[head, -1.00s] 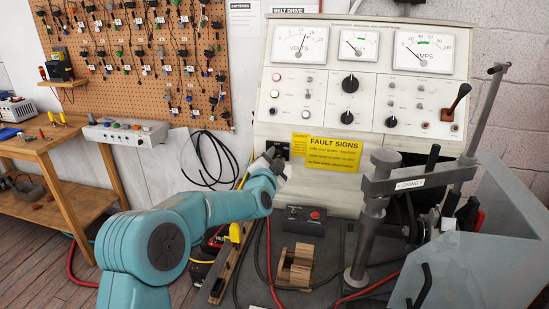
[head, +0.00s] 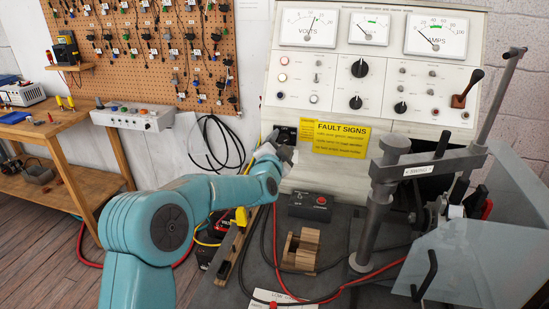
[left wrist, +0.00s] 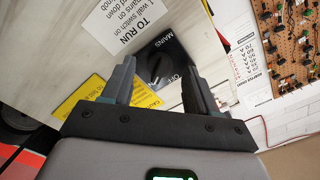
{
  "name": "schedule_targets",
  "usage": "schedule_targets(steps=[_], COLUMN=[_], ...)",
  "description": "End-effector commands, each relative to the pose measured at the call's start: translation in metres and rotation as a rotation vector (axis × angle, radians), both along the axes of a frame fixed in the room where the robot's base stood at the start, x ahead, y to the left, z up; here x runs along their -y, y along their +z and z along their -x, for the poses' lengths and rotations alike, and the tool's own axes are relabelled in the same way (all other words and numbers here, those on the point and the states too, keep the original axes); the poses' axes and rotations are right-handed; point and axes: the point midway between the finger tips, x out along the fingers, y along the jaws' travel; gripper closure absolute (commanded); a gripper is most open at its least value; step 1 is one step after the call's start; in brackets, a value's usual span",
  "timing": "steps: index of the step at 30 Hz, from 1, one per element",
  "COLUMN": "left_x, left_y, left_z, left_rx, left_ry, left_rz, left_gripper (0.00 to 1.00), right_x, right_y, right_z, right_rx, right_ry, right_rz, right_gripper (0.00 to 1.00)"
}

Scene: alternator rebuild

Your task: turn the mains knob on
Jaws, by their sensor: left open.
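The mains knob (left wrist: 158,68) is a black rotary knob on a black plate marked MAINS and OFF, on the pale test bench panel. In the left wrist view it lies between and beyond the two fingers of my left gripper (left wrist: 158,85). The fingers are apart, with nothing between them that I can see held. Whether they touch the plate I cannot tell. In the head view my left gripper (head: 276,150) is at the lower left corner of the bench front and covers much of the black mains plate (head: 288,133). My right gripper is not in view.
A yellow FAULT SIGNS label (head: 341,139) is right of the plate. A grey clamp post (head: 378,205) and clear guard (head: 475,265) stand to the right. Loose cables cross the bench top.

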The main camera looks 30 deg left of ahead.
Motion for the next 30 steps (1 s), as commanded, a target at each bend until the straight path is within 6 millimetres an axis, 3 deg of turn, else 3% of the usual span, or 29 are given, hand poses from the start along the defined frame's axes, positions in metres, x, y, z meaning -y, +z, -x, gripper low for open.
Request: schedule_targets(steps=[12, 18, 24, 30], left_x=[0.025, 0.035, 0.039, 0.039], left_y=[-0.002, -0.001, -0.001, 0.000], left_z=[0.095, 0.133, 0.149, 0.150], left_rx=[0.002, 0.002, 0.000, 0.000], left_ry=[-0.001, -0.001, -0.001, 0.000], left_rz=[0.001, -0.001, -0.001, -0.001], left_gripper=[0.41, 0.41, 0.41, 0.41], right_x=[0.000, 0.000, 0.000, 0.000], right_y=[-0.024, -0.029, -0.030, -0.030], right_z=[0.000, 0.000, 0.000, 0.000], right_rx=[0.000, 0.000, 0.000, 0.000], right_ry=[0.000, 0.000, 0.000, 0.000], right_rz=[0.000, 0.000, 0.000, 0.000], right_gripper=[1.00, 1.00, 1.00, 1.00])
